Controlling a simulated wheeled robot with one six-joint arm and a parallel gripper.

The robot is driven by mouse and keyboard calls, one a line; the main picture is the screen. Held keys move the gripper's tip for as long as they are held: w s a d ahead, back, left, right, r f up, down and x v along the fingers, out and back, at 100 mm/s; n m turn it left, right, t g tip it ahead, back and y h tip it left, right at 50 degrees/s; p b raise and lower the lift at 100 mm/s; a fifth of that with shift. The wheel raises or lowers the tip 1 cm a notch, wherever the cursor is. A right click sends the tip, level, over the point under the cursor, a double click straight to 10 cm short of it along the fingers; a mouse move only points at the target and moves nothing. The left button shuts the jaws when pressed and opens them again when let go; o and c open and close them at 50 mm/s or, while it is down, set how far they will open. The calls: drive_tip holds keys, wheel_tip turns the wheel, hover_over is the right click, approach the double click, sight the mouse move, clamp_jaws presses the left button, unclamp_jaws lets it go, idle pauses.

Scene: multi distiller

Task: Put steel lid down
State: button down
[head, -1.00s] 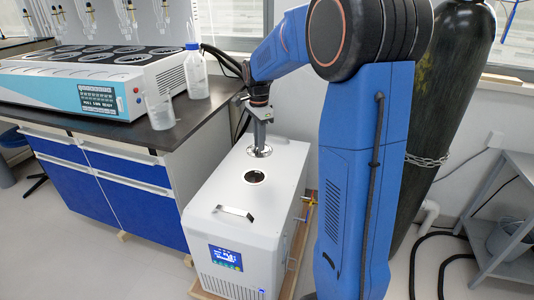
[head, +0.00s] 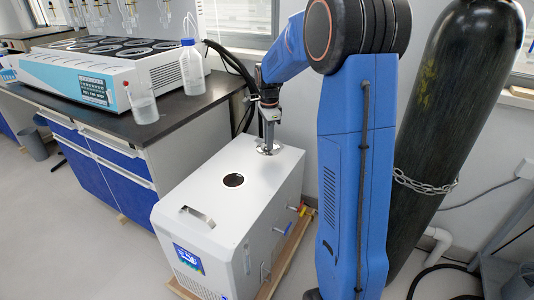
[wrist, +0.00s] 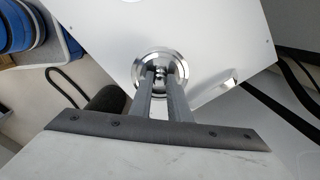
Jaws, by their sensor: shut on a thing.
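The steel lid (wrist: 158,62) is a shiny round disc with a small knob at its centre. My gripper (wrist: 157,75) is shut on that knob in the wrist view. In the head view the lid (head: 268,149) is at the rear part of the white chiller's top (head: 205,181), under my gripper (head: 269,143). I cannot tell whether the lid touches the surface or hangs just above it. The chiller's round dark opening (head: 233,180) is uncovered, in front of the lid.
A black gas cylinder (head: 455,95) with a chain stands to the right. The chiller's handle (head: 198,216) is near its front.

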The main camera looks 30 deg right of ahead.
sight(268, 152)
drive_tip(key=shift+f, duration=2.75)
drive_tip(key=shift+f, duration=0.1)
drive_tip(key=c, duration=1.7)
unclamp_jaws()
drive_tip(key=shift+o, duration=0.2)
